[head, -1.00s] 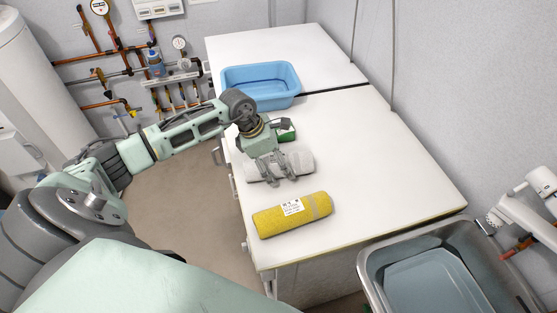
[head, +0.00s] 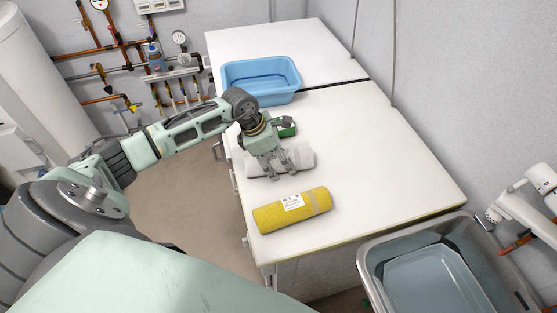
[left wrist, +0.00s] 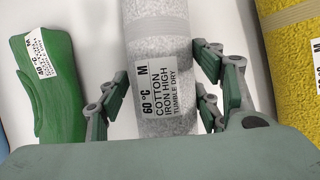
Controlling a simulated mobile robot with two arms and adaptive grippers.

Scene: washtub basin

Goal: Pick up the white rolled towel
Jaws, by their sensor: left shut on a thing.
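The white rolled towel (head: 299,156) lies on the white counter in the head view, between the yellow towel and the blue tub. It also shows in the left wrist view (left wrist: 158,50), with a label reading 60 °C, cotton, iron high, tumble dry. My left gripper (head: 275,175) is over the towel from above, with its fingers on both sides of the roll. My right gripper is not in view.
A yellow rolled towel (head: 270,215) lies in front, and a green item (head: 287,127) lies just behind the white towel. A blue tub (head: 240,85) stands farther back on the white counter (head: 390,170). A metal sink (head: 368,262) is at lower right. The counter's right side is clear.

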